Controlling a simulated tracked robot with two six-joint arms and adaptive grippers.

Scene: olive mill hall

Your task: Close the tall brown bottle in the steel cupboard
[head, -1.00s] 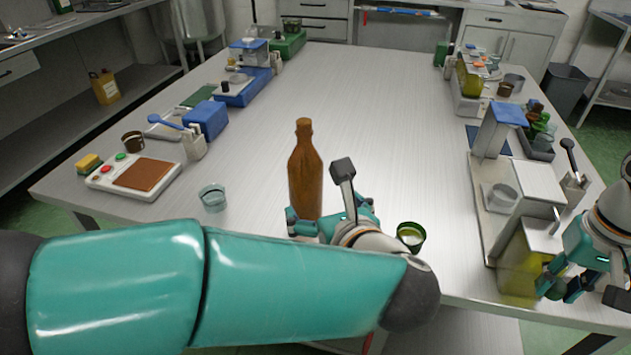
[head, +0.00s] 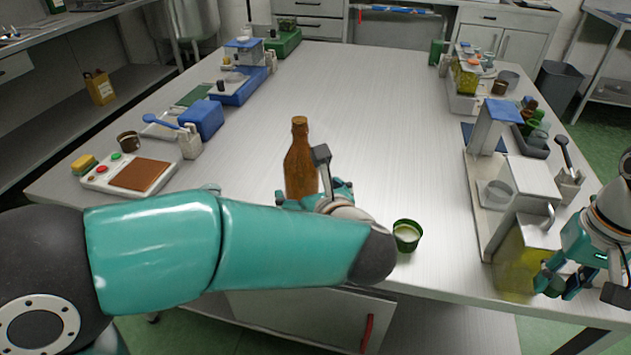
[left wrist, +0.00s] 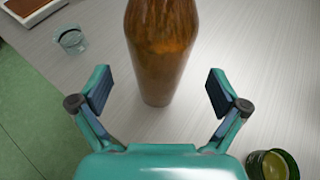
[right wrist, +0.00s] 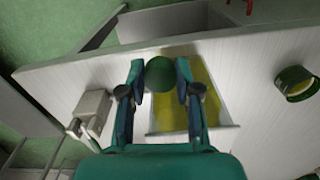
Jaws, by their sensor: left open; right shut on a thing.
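The tall brown bottle (head: 299,165) stands upright on the steel table. Its lower part also shows in the left wrist view (left wrist: 163,50). My left gripper (head: 312,197) is open low at the bottle, with one finger on each side of it in the left wrist view and gaps visible. A steel cupboard (head: 285,312) with a red handle (head: 367,332) is under the table's front edge, its front partly behind my left arm. My right gripper (head: 556,286) is at the right front edge, shut on a round green thing (right wrist: 160,73), seen in the right wrist view.
A green cup (head: 406,236) with pale contents stands right of the bottle. A clear glass (left wrist: 72,40) stands to its left, mostly behind my arm in the head view. A press-like device (head: 530,180) and yellow container (head: 518,268) are at right. The table behind the bottle is clear.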

